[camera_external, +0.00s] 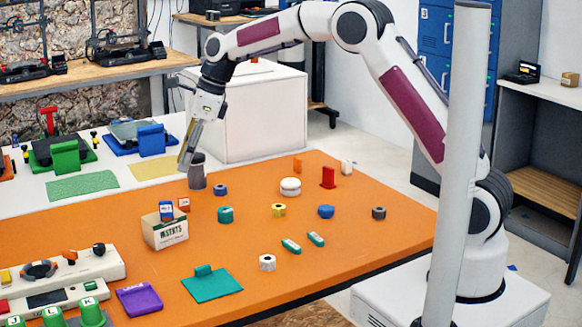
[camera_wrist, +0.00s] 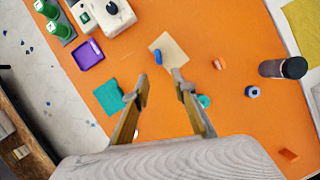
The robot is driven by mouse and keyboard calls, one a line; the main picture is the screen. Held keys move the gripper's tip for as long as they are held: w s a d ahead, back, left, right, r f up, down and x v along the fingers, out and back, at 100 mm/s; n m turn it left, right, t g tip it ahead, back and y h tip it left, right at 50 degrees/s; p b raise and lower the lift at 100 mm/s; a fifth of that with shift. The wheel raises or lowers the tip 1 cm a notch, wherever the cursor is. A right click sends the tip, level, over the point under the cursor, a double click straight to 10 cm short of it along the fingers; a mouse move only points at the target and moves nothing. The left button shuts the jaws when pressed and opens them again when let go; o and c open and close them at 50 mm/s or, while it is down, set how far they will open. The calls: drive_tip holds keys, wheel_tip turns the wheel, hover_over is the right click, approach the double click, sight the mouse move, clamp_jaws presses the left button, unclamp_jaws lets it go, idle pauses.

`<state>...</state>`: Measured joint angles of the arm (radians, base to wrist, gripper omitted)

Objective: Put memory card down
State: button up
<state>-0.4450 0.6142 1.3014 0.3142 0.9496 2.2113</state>
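A small blue card (camera_external: 166,210), which looks like a memory card, stands upright at the beige card box (camera_external: 168,238). In the wrist view, the blue card (camera_wrist: 158,57) shows at the pale box (camera_wrist: 178,52). An orange-red card (camera_external: 184,204) stands just behind the box; in the wrist view, an orange piece (camera_wrist: 221,63) lies apart from it. I cannot tell which piece the task means. My gripper (camera_external: 184,160) is high at the back of the table, near a dark cylinder. Its fingers (camera_wrist: 159,88) are apart, with nothing visible between them.
The dark cylinder (camera_external: 197,172) stands upright near my gripper. Several nuts and small blocks are scattered on the orange table (camera_external: 340,250). A teal tray (camera_external: 212,287) and purple tray (camera_external: 140,300) lie in front. A white cabinet (camera_external: 262,110) stands behind.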

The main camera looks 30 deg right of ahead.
drive_tip(key=s+d+r+n+t+h, duration=0.1)
drive_tip(key=s+d+r+n, duration=0.5)
drive_tip(key=d, duration=0.5)
drive_tip(key=s+d+r+n+t+h, duration=0.1)
drive_tip(key=s+d+r+n, duration=0.4)
drive_tip(key=s+d+r, duration=0.4)
drive_tip(key=s+d+f+n+t+h, duration=0.1)
drive_tip(key=s+d+f+n, duration=0.2)
drive_tip(key=s, duration=0.7)
drive_tip(key=s+d+f+n+h, duration=0.1)
drive_tip(key=s+d+f+n, duration=0.3)
drive_tip(key=s+d+n, duration=0.4)
drive_tip(key=s+d, duration=0.1)
drive_tip(key=d, duration=0.2)
drive_tip(key=shift+s+d+t, duration=0.3)
drive_tip(key=shift+s+t, duration=0.1)
drive_tip(key=shift+o, duration=0.5)
drive_tip(key=shift+w+r, duration=0.1)
